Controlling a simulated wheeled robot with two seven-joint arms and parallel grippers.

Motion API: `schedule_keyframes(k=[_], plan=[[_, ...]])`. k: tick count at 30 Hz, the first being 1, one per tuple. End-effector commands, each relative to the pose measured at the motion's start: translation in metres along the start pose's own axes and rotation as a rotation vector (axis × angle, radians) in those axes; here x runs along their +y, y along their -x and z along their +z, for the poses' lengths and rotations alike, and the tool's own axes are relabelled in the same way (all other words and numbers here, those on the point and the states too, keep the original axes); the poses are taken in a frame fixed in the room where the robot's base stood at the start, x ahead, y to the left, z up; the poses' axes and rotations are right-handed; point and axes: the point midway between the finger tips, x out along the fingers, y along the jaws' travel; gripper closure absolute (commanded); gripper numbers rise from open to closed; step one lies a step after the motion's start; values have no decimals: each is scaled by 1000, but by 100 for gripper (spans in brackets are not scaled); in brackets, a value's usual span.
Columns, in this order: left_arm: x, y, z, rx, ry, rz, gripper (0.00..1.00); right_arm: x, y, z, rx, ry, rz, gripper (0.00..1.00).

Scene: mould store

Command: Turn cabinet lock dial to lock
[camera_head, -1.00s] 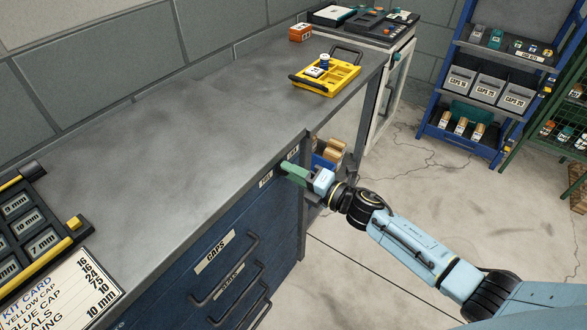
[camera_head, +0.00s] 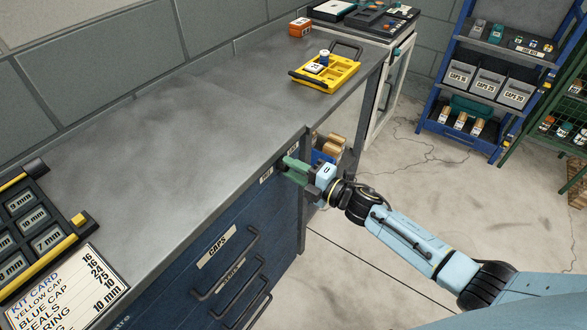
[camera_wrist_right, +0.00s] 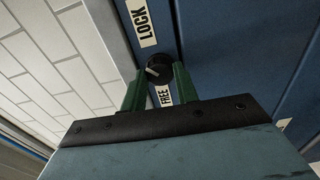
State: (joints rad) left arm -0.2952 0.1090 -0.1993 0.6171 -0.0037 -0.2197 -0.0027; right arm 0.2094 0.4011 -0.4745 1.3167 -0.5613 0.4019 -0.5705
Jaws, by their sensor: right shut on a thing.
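A small black lock dial (camera_wrist_right: 160,67) sits on the blue cabinet front, in the right wrist view. A LOCK label (camera_wrist_right: 142,23) is above it in that view and a FREE label (camera_wrist_right: 165,96) below it. A short light mark shows on the lower left of the dial's face; I cannot tell its exact setting. My right gripper (camera_wrist_right: 158,75) has its green fingers on either side of the dial and is shut on it. In the head view, the right gripper (camera_head: 285,164) is at the cabinet's upper right corner and hides the dial. My left gripper is not in view.
The blue cabinet (camera_head: 190,265) has a CAPS label and several drawer handles (camera_head: 240,248). The grey worktop (camera_head: 190,130) overhangs it, with a yellow tray (camera_head: 345,75) towards the back. A blue rack (camera_head: 455,60) stands beyond. The floor to the right is clear.

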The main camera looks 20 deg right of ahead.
Motion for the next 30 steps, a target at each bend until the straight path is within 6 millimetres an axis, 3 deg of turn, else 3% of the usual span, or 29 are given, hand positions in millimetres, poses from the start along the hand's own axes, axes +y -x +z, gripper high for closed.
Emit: schedule_keyframes(k=[2, 3, 7, 19, 30], plan=[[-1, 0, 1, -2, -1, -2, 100, 0, 0, 0, 0, -3, 0, 93], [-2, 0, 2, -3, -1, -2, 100, 0, 0, 0, 0, -3, 0, 65], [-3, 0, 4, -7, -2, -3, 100, 0, 0, 0, 0, -2, 0, 48], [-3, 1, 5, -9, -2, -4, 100, -1, 9, 0, 0, 0, -2, 48], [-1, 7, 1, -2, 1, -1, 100, -1, 87, -1, 0, -2, -4, 48]])
